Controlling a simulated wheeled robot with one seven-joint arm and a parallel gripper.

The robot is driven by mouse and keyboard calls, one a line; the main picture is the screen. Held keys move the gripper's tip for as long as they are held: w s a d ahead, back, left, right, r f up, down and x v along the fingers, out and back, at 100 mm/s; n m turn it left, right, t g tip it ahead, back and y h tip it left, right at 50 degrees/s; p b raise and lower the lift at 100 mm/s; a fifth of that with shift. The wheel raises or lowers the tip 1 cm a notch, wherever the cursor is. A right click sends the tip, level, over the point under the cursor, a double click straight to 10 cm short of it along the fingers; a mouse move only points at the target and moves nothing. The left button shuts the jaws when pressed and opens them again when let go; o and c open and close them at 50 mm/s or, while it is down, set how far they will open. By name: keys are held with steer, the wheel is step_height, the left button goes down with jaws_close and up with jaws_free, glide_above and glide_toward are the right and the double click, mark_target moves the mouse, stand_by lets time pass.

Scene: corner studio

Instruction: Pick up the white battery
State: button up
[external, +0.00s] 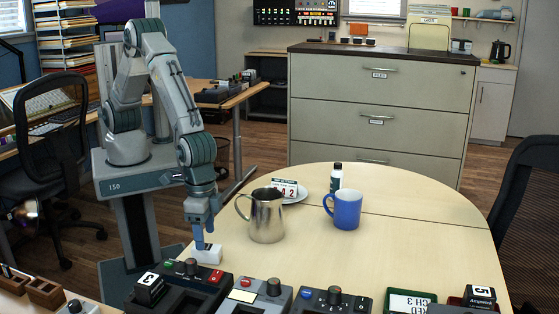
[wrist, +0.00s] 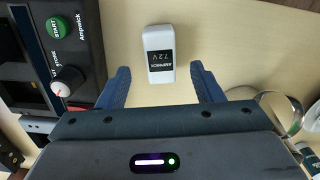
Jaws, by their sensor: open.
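The white battery (wrist: 159,48) is a small white block with a black label reading "AMPWICK 7.2V". It lies on the table, and in the external view the white battery (external: 208,254) shows near the table's left edge, just under my gripper (external: 203,238). In the wrist view my gripper (wrist: 162,84) is open, with one blue finger on each side of the battery's line. The battery sits between and slightly beyond the fingertips, with a gap on both sides. Nothing is held.
A control box (wrist: 52,50) with a green START button stands close by the left finger. A steel pitcher (external: 266,215) stands right of my gripper. A blue mug (external: 345,210), a dark bottle (external: 336,178) and more control boxes (external: 330,300) are also on the table.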

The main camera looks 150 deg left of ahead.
mark_target(207, 254)
steer(key=shift+f+p, duration=0.5)
steer(key=shift+f, duration=2.15)
steer(key=c, duration=1.2)
